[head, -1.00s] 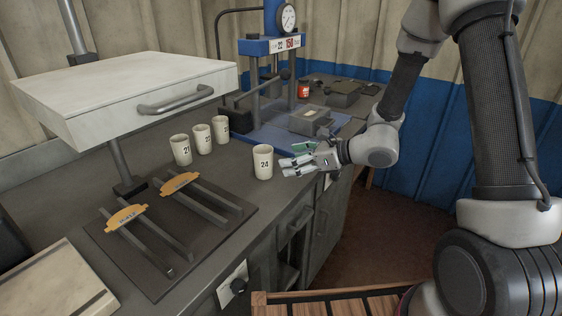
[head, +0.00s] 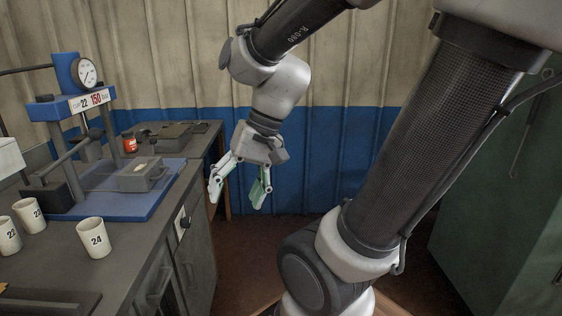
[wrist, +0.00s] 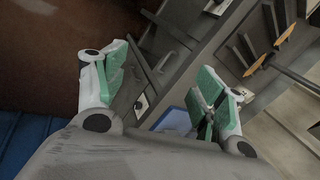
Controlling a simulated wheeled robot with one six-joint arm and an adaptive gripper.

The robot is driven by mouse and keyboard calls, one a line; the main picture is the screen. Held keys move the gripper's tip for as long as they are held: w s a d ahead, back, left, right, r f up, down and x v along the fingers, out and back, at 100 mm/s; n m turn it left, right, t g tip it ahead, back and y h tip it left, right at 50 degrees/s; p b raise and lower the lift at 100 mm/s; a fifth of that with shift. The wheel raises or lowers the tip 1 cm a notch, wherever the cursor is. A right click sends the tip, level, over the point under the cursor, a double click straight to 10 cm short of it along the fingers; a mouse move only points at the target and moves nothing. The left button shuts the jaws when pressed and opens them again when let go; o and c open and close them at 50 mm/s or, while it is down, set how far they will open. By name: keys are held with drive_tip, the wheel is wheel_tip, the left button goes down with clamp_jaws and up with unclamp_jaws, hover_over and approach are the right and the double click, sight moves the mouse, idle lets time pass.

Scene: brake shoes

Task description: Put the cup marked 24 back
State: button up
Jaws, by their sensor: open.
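The cup marked 24 (head: 94,238) is pale and stands upright on the grey workbench (head: 150,232) near its front edge. It is at the left of the head view. I cannot make it out in the wrist view. My gripper (head: 238,200) is open and empty. It hangs with its fingers pointing down, to the right of the cup and past the bench's front edge. Its green-padded fingers also show in the wrist view (wrist: 165,85). The cup marked 23 (head: 29,215) and the cup marked 22 (head: 8,236) stand behind and left of it.
A blue press (head: 75,105) with a round gauge stands behind the cups, a grey block (head: 141,175) on its base. A red can (head: 130,142) is farther back. A dark rack (head: 45,302) lies at the front left. The floor below my gripper is clear.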

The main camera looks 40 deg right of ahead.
drive_tip(key=s+d+r+n+t+h, duration=0.2)
drive_tip(key=d+r+n+h, duration=0.1)
drive_tip(key=d, duration=0.6)
drive_tip(key=shift+s+d+r+n+h, duration=0.15)
drive_tip(key=shift+s+r+n+h, duration=0.2)
drive_tip(key=shift+r+h, duration=0.45)
drive_tip(key=shift+r, duration=0.1)
